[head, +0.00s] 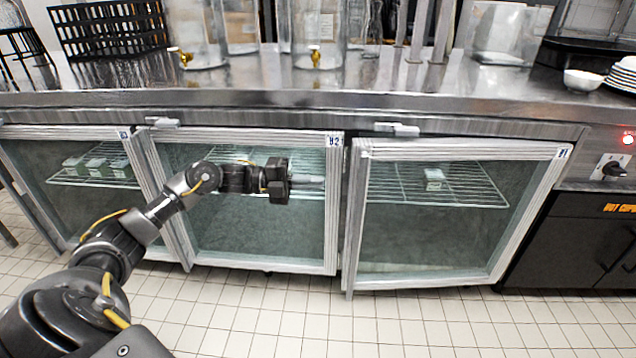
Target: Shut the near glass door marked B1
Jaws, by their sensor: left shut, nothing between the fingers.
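The glass door marked B1 (450,150) is the right one of the row under the steel counter. It has a pale frame, and its small label (563,152) is at the top right corner. Its left edge (356,220) stands out a little from the cabinet front, so it looks slightly ajar. My left gripper (315,182) is in front of the middle door marked B2 (335,141), left of the B1 door's left edge and apart from it. It is shut and empty, with fingers pointing right. My right gripper is out of view.
The steel counter (250,95) runs above the doors, with glass dispensers and a black crate (110,30) on it. A white bowl (583,81) and plates (624,75) stand at its right end. A dark cabinet (575,240) is right of B1. The tiled floor (400,325) in front is clear.

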